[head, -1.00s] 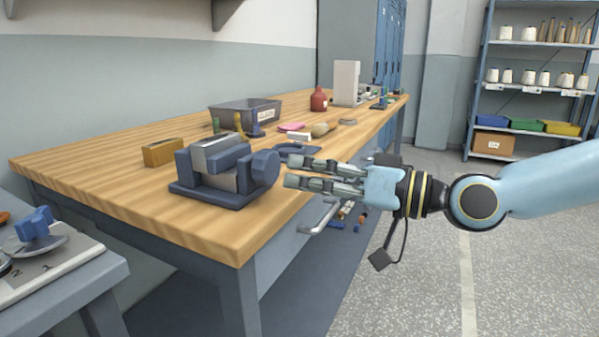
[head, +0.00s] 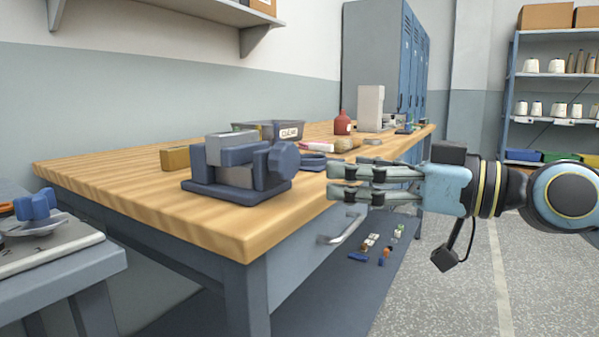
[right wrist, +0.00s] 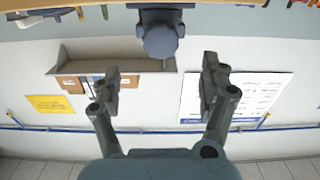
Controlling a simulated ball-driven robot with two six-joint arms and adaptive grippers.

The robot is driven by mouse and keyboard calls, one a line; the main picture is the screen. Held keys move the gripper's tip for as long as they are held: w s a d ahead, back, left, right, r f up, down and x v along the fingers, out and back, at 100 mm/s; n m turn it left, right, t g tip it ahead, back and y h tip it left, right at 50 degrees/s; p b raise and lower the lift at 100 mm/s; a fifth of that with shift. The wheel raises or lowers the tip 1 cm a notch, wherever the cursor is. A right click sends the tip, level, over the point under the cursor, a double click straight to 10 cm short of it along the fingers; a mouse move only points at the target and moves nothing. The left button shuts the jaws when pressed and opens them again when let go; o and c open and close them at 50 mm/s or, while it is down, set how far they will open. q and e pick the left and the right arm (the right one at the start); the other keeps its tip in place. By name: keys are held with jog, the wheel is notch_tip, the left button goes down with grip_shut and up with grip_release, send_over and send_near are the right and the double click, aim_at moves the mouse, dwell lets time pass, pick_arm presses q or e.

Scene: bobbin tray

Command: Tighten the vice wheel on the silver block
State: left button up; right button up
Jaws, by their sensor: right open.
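The blue vice (head: 203,189) stands near the front of the wooden bench. The silver block (head: 230,136) sits between its jaws, its top showing above them. The dark blue vice wheel (head: 284,160) is on the vice's right side. My right gripper (head: 332,181) is open and empty to the right of the wheel, apart from it, fingers pointing left towards it. In the right wrist view the wheel (right wrist: 160,40) shows at top centre, beyond and between the spread fingertips of the right gripper (right wrist: 161,82). My left gripper is not in view.
On the bench (head: 130,171) are an ochre block (head: 175,158), a labelled bin (head: 291,129), a red bottle (head: 342,123) and small items behind the wheel. A drawer handle (head: 342,230) sticks out below the bench edge. A side table (head: 75,262) stands at left.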

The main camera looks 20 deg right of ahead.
aim_at(292, 163)
jog(key=b+x, duration=0.1)
jog(key=x, duration=0.9)
jog(key=shift+a, duration=0.15)
jog(key=c, duration=1.2)
